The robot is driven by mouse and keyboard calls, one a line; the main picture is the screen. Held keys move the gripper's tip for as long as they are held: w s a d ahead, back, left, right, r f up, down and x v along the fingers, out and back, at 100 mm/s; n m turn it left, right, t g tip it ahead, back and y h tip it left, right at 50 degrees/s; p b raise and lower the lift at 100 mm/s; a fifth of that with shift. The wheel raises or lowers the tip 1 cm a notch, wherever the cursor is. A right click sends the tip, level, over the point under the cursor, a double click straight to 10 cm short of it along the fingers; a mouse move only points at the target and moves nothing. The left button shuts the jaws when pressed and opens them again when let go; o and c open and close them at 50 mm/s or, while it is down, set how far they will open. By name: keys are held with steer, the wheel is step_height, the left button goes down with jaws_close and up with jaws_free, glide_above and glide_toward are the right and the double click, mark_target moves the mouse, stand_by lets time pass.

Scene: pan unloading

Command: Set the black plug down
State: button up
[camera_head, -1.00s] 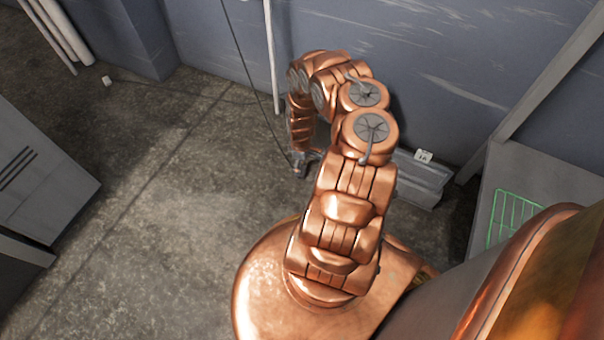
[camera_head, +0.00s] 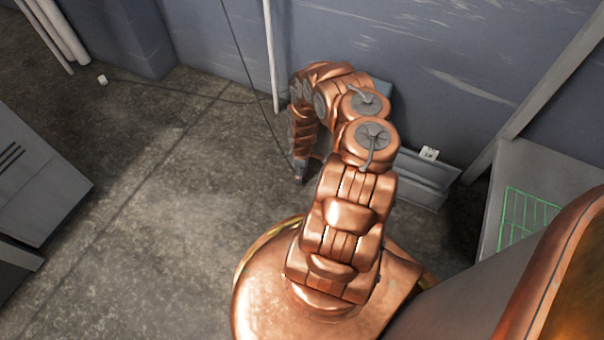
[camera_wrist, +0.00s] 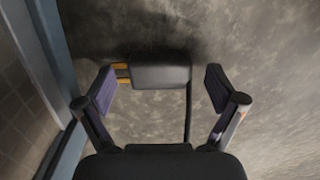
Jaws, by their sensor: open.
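The black plug (camera_wrist: 162,72) shows in the wrist view as a dark block with gold prongs (camera_wrist: 122,74) pointing left. Its dark cable (camera_wrist: 188,112) runs down toward my gripper's palm. My gripper (camera_wrist: 160,85) is open, with one finger on either side of the plug. A gap shows between the plug and the right finger; the left finger is close to the prongs. The plug is over the grey floor, and I cannot tell if it touches it. In the head view my gripper (camera_head: 301,172) is low near the floor, and the plug cannot be made out.
A grey metal box (camera_head: 425,180) stands by the wall with a small white item (camera_head: 429,153) on it. A green wire rack (camera_head: 528,215) lies at the right. A small white object (camera_head: 102,80) lies on the floor at left. Open floor (camera_head: 180,220) lies left of my arm.

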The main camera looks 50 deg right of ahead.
steer(key=c, duration=1.2)
steer(key=shift+r, duration=0.1)
